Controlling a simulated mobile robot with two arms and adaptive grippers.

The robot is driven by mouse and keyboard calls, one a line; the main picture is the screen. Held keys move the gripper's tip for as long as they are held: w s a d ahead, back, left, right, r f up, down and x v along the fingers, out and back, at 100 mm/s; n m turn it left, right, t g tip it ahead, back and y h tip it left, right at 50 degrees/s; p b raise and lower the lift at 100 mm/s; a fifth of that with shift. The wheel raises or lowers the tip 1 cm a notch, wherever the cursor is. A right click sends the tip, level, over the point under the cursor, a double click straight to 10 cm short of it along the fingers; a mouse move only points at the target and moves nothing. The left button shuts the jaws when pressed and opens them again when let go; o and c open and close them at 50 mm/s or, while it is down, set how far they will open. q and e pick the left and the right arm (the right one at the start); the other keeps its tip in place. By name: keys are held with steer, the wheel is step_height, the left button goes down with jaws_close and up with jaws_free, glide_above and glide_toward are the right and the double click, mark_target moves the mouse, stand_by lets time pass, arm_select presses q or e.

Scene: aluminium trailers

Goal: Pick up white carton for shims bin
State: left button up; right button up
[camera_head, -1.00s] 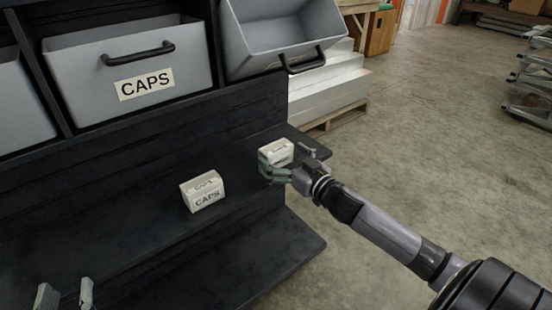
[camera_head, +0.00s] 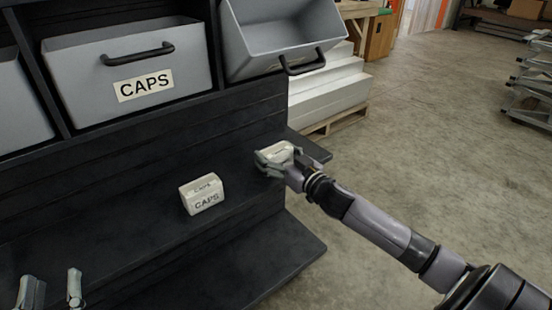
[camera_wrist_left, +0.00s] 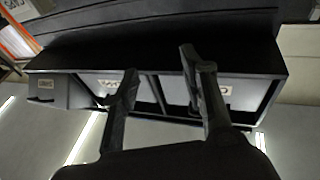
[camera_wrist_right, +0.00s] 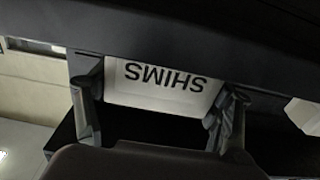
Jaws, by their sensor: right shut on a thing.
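The white carton (camera_head: 279,151) sits at the right end of the black shelf ledge in the head view. In the right wrist view, this shims carton (camera_wrist_right: 165,88) shows the word SHIMS upside down between the two fingers. My right gripper (camera_head: 275,158) is shut on it, a finger at each side. It is too small to tell whether the carton touches the ledge. My left gripper (camera_head: 50,286) is open and empty at the lower left of the head view. Its spread fingers (camera_wrist_left: 160,62) also show in the left wrist view.
A second white carton, marked CAPS (camera_head: 202,194), stands on the ledge to the left. Above are a grey CAPS bin (camera_head: 185,75) and a tilted grey bin (camera_head: 262,55) with no visible label. Free concrete floor (camera_head: 420,130) lies to the right.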

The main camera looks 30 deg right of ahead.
steer(key=c, duration=0.6)
